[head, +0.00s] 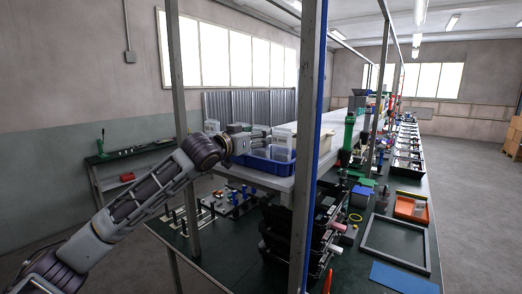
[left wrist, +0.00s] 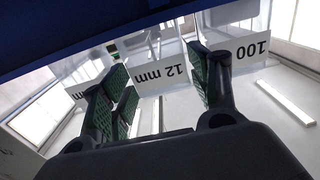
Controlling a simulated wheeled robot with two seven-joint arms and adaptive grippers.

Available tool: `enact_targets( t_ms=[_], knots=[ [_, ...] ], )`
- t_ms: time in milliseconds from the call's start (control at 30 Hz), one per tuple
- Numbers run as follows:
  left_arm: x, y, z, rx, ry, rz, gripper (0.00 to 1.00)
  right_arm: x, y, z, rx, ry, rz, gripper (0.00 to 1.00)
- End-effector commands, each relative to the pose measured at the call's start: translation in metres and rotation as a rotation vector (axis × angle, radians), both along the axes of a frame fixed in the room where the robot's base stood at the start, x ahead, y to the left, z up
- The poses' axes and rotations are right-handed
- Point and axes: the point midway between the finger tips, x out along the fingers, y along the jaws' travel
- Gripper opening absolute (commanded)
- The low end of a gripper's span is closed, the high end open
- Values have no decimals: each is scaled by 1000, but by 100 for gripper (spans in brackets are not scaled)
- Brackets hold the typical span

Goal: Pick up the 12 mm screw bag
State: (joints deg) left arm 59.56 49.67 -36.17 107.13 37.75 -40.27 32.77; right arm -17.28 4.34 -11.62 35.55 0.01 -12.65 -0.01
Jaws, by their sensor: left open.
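A white card marked "12 mm" (left wrist: 161,77) shows upside down in the left wrist view, between the fingers of my left gripper (left wrist: 160,68). The gripper is open, with green ribbed pads on both sides of the card; I see no clear contact. In the head view, my left gripper (head: 262,135) is at the raised shelf, just above and behind the blue bin (head: 262,165). The bag cannot be told apart there. My right gripper is not in view.
A blue edge (left wrist: 75,38) crosses the top of the wrist view. A grey upright post (head: 307,140) stands right of the gripper.

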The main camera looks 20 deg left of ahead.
Motion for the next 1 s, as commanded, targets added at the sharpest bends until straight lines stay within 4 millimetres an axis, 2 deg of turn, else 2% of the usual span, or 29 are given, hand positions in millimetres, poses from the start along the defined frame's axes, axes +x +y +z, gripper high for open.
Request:
enact_targets(
  t_ms=[233,267,667,1000],
  knots=[
    [0,0,0,0,0,0,61,1,-8,0,-8,-1,-2,40],
    [0,0,0,0,0,0,58,0,-9,0,-9,-1,-2,40],
    [0,0,0,0,1,0,7,2,-9,0,-10,-2,-2,40],
    [0,0,3,-1,-2,0,6,2,-1,0,-1,-2,-2,40]
  ],
)
